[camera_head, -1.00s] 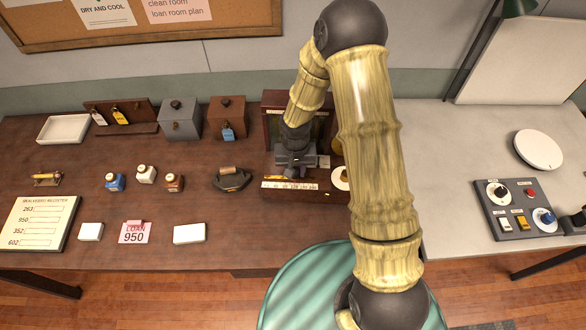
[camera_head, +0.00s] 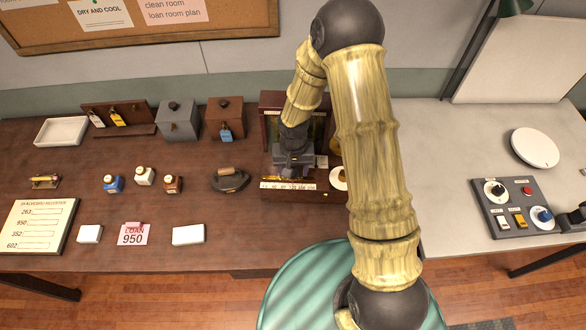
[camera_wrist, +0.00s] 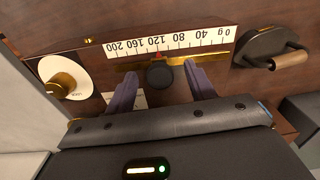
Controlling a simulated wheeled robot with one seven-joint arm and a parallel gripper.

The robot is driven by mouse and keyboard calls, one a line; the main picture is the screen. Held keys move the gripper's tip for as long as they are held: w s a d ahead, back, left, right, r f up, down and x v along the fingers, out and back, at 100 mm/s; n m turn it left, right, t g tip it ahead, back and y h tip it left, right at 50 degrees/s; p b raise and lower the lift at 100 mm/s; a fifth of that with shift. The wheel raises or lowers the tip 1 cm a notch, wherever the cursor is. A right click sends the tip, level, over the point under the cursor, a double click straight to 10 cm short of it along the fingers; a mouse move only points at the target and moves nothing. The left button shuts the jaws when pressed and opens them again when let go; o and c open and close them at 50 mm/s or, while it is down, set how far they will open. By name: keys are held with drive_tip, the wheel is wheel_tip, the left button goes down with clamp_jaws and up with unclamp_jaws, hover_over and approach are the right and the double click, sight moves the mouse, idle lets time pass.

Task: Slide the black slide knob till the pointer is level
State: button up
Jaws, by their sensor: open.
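The black slide knob (camera_wrist: 159,74) sits on a brass rail beside the white scale strip (camera_wrist: 172,41) in the wrist view, near the 120 mark. The strip reads upside down there, and a small red mark shows by the knob. My gripper (camera_wrist: 161,69) is open, with one purple finger on each side of the knob and gaps to both. In the head view my gripper (camera_head: 288,172) is low over the strip (camera_head: 270,185) at the front of the wooden balance case (camera_head: 272,110) and hides the knob. I cannot make out the pointer.
A brass knob on a white dial (camera_wrist: 75,80) is left of the rail in the wrist view. A dark iron with a wooden handle (camera_head: 231,180) stands left of the case in the head view. A control box (camera_head: 515,215) is on the right-hand table.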

drive_tip(key=shift+r+p, duration=2.2)
drive_tip(key=shift+r, duration=1.1)
drive_tip(key=s+d+r+t+b, duration=0.2)
drive_tip(key=s+d+r+b, duration=0.7)
drive_tip(key=s, duration=0.3)
drive_tip(key=shift+d+r+t+b, duration=0.2)
drive_tip(key=shift+d+t+b, duration=0.15)
drive_tip(key=shift+d, duration=0.55)
drive_tip(key=shift+s, duration=0.1)
idle(2.5)
